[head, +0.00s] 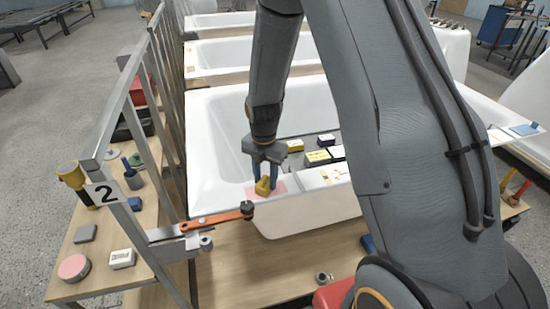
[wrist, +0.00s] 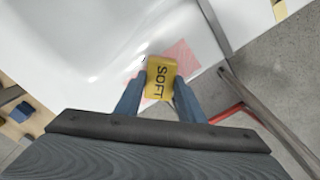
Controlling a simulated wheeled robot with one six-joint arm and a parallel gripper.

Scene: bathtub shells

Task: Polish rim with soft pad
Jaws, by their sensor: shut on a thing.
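My gripper (head: 266,178) is shut on a yellow pad (head: 263,187) at the near left corner of the white bathtub shell (head: 215,120). In the wrist view the pad (wrist: 160,80) reads "SOFT" and sits between my two blue-grey fingers (wrist: 158,98). A pink patch (head: 280,186) lies on the tub's rim under and beside the pad; it also shows in the wrist view (wrist: 183,58). The pad is over this patch; I cannot tell whether it touches. Part of the patch is hidden by the pad and fingers.
A metal frame with a "2" sign (head: 103,194) stands left of the tub. An orange-handled clamp (head: 215,219) reaches to the near rim. Labelled blocks (head: 318,156) lie on a tray across the tub. A side shelf (head: 85,250) holds a pink round pad (head: 73,267) and a white block (head: 122,259).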

